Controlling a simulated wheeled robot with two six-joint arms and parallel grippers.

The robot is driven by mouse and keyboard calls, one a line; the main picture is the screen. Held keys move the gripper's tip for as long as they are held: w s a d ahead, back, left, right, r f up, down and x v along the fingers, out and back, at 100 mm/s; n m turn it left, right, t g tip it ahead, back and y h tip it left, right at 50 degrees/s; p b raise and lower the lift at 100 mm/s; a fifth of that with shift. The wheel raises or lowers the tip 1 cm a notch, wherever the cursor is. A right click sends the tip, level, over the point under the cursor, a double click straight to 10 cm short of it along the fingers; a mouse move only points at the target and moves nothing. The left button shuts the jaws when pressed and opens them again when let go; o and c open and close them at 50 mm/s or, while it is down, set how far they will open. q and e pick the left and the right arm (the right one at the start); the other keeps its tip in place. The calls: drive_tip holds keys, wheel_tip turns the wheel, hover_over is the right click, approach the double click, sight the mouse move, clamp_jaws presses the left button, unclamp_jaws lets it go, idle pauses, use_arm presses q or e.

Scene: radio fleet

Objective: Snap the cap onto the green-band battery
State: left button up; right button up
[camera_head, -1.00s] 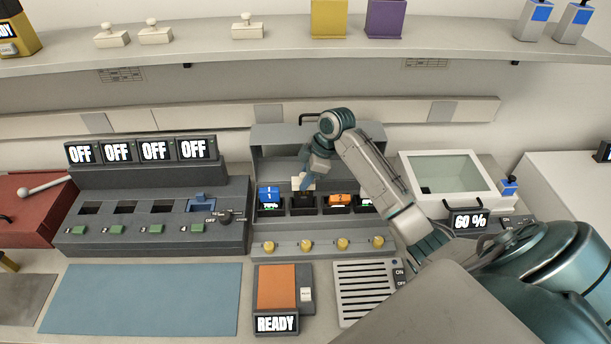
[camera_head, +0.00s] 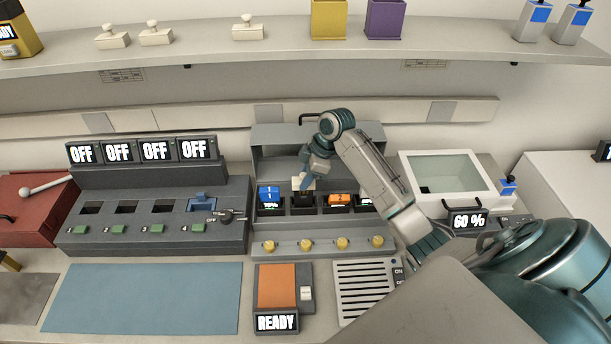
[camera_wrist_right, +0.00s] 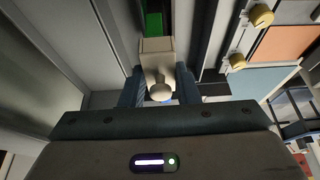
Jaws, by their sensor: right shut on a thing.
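My right gripper (camera_head: 303,186) is shut on a cream cap, low over the second slot from the left of the grey charging dock (camera_head: 320,242). In the right wrist view the cap (camera_wrist_right: 157,50) with its round knob (camera_wrist_right: 161,92) sits between the fingers. A green patch on a dark body (camera_wrist_right: 153,24), likely the green-band battery, shows just beyond the cap. I cannot tell whether the cap touches it. In the head view the gripper mostly hides that slot and the battery. My left gripper is not in view.
A blue battery (camera_head: 268,194) and an orange one (camera_head: 339,199) flank the gripper in the dock. Several yellow knobs line its front. Three cream caps lie on the shelf (camera_head: 200,50) above. The blue mat (camera_head: 140,298) is clear. A white-rimmed bin (camera_head: 447,178) stands right.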

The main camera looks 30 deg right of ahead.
drive_tip(key=shift+f, duration=0.15)
idle(0.6)
drive_tip(key=shift+f+p, duration=0.55)
drive_tip(key=shift+f, duration=0.5)
idle(1.8)
drive_tip(key=o, duration=1.5)
drive_tip(key=shift+r, duration=0.15)
drive_tip(key=shift+r+p, duration=3.4)
drive_tip(key=shift+p, duration=0.05)
